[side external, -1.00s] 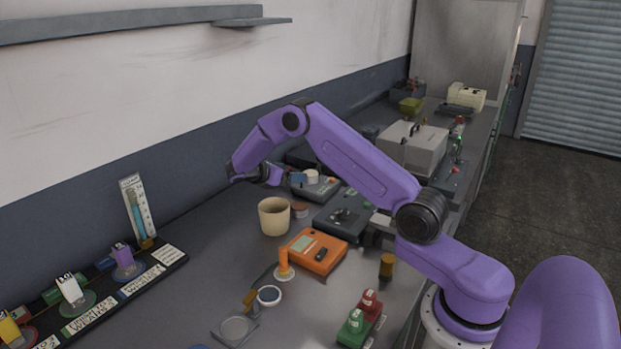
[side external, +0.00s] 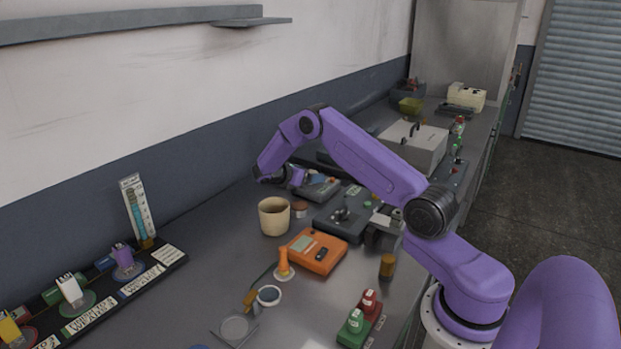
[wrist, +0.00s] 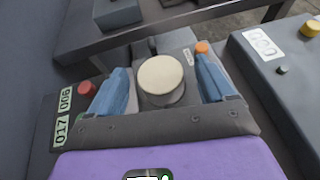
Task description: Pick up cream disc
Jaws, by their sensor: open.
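The cream disc (wrist: 161,75) lies flat on the round pan of a grey device (wrist: 184,48) in the wrist view. My gripper (wrist: 163,68) is open, with one blue finger on the left of the disc and one on the right. A gap shows between the disc and each finger. In the side external view my gripper (side external: 294,181) is low at the grey device (side external: 322,188), and I cannot make out the disc there. Whether the fingers are level with the disc is hard to tell.
A red button (wrist: 86,88) and an orange knob (wrist: 202,48) sit beside the fingers. A grey box (wrist: 262,45) stands at the right. In the side external view, a cream cup (side external: 274,217) and an orange device (side external: 317,252) stand nearer the camera.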

